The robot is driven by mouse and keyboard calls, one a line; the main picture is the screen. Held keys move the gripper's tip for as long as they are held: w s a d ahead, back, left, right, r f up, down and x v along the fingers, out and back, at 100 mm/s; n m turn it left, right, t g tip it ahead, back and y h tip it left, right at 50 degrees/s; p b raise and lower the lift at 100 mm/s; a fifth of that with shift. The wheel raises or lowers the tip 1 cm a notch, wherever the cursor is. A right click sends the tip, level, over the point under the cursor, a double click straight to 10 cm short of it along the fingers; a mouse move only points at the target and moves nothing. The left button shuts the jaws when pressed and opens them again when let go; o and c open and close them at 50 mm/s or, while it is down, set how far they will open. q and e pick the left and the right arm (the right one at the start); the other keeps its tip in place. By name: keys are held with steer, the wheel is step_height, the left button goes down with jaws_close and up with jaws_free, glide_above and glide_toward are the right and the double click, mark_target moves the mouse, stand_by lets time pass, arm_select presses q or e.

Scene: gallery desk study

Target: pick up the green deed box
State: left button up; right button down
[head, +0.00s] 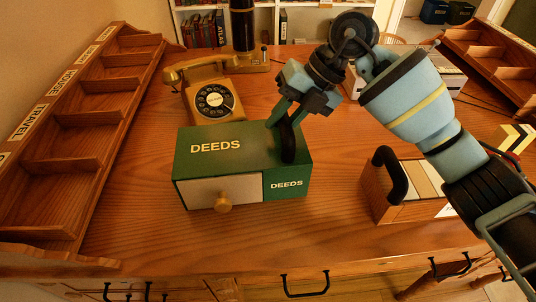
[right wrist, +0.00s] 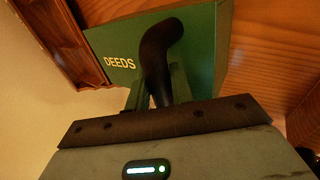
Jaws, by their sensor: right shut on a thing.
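The green deed box (head: 240,150) is on the wooden desk (head: 150,225), left of centre in the head view. It has "DEEDS" lettering, a cream drawer front (head: 215,192) with a brass knob, and a black handle (head: 288,142) at its right end. My right gripper (head: 283,115) reaches in from the upper right and is shut on the black handle. The right wrist view shows the handle (right wrist: 160,55) rising between the fingers, with the green box (right wrist: 205,45) behind it. I cannot tell whether the box's underside touches the desk. My left gripper is not in view.
A tan rotary telephone (head: 212,95) stands close behind the box. A wooden box with a black handle (head: 390,175) stands to its right, under my right arm. A labelled wooden rack (head: 85,120) lines the left side. Desk in front is clear.

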steer(key=shift+r, duration=0.25)
steer(key=shift+r, duration=1.75)
steer(key=shift+s+f, duration=0.1)
steer(key=shift+s, duration=0.15)
steer(key=s+a+r, duration=0.1)
steer(key=s, duration=1.4)
steer(key=shift+s+a+r, duration=0.15)
steer(key=shift+a, duration=0.2)
steer(key=shift+w+d+f, duration=0.25)
steer(key=shift+w+f, duration=0.4)
steer(key=shift+w, duration=2)
steer(key=shift+w+d+f, duration=0.2)
steer(key=shift+w+f, duration=0.45)
steer(key=shift+w, duration=2)
steer(key=shift+w+d+f, duration=0.25)
steer(key=shift+w+f, duration=0.4)
steer(key=shift+w, duration=2)
steer(key=shift+f, duration=0.1)
